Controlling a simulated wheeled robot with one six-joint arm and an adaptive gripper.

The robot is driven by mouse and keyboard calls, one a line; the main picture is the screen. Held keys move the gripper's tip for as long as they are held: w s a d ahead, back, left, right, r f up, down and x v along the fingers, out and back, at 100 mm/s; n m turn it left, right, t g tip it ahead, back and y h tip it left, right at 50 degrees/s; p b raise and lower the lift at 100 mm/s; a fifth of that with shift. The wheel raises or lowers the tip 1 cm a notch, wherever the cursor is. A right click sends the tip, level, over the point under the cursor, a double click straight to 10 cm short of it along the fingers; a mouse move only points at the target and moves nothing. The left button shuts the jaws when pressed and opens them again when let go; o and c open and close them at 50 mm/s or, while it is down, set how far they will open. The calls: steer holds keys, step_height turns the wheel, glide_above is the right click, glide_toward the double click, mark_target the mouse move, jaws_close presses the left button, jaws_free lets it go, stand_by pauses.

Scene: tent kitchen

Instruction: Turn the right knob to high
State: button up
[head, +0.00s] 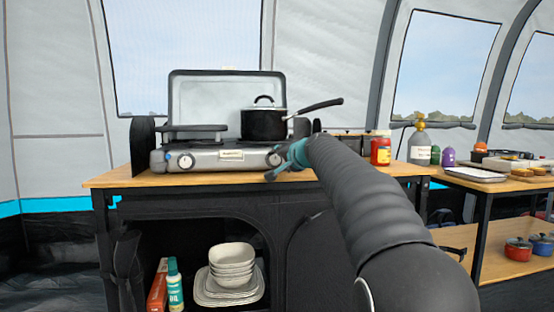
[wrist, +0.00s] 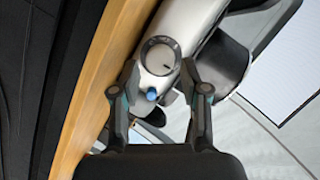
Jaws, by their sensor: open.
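The grey two-burner stove (head: 210,158) stands on the wooden table with its lid up. Its right knob (head: 273,158) is partly hidden by my gripper (head: 286,163) in the head view. In the wrist view the round knob (wrist: 160,53) has a pale face and dark rim, just ahead of the fingertips. My gripper (wrist: 158,70) is open, with one finger to either side of the knob's line; I cannot tell whether either touches it. A small blue round part (wrist: 152,94) shows between the fingers. The knob's setting is too small to read.
The left knob (head: 185,162) is clear. A black saucepan (head: 263,124) sits on the right burner, its handle extending right above my arm. A red jar (head: 380,150) stands right of the stove. The table's front edge (head: 130,181) runs below the gripper.

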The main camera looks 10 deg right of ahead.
mark_target(275, 160)
steer(key=shift+x, duration=1.15)
steer(key=shift+c, duration=0.2)
jaws_close()
